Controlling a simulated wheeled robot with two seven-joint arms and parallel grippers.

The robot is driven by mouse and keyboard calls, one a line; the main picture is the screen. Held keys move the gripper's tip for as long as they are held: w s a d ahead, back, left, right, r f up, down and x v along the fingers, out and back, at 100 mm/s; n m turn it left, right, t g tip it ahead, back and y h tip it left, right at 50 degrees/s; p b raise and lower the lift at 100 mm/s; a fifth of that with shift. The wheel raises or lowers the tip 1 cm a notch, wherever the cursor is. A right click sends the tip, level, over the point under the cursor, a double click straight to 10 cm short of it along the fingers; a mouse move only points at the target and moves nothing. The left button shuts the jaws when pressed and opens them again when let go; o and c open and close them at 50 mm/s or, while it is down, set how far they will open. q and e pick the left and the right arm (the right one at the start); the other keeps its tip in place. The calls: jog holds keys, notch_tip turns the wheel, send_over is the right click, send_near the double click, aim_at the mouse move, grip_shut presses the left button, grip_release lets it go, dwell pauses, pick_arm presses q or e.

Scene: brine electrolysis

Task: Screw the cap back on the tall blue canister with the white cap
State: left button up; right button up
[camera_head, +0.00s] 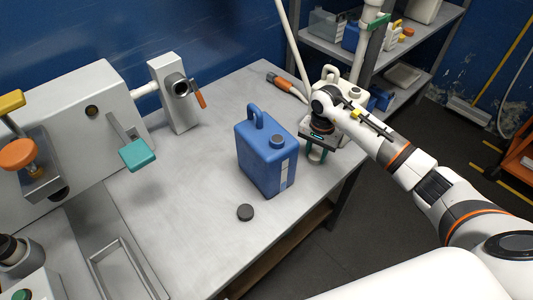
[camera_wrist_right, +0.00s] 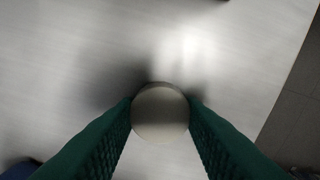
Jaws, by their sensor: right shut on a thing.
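The tall blue canister (camera_head: 262,165) stands upright on the grey table, its handle at the top. Its round neck (camera_head: 277,141) shows no white cap on it. My right gripper (camera_head: 316,155) is just right of the canister, pointing down, low over the table. In the right wrist view its green fingers are shut on a round pale cap (camera_wrist_right: 160,113), with tabletop beyond it. The cap is hidden in the head view. My left gripper is not in view.
A white jug (camera_head: 330,73) stands behind my right gripper, partly hidden. An orange-and-black tool (camera_head: 284,86) lies behind the canister. A grey apparatus (camera_head: 75,110) fills the left. The table's middle is clear.

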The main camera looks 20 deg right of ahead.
jog(key=shift+r+p, duration=1.5)
jog(key=shift+r, duration=1)
